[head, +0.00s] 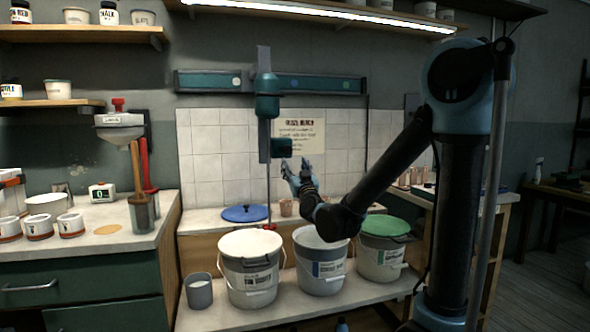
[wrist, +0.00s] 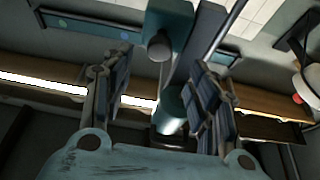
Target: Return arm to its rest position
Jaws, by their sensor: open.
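My arm reaches from the right side of the head view toward the middle. My gripper (head: 295,164) is raised above the middle bucket, in front of the white tiled wall. It is open and empty. In the wrist view its two padded fingers (wrist: 163,95) stand apart on either side, with nothing held between them. Behind them the wrist view shows the teal and grey mixer head (wrist: 170,22). In the head view the mixer (head: 266,105) hangs on a vertical rail just behind my gripper. I cannot tell whether the two touch.
A white-filled bucket (head: 250,244), a middle bucket (head: 320,272) and a green-lidded bucket (head: 383,257) stand on the low bench below. A grey cup (head: 199,294) stands at their left. A blue lid (head: 245,213) lies behind. The left counter (head: 95,240) holds small tubs and tools.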

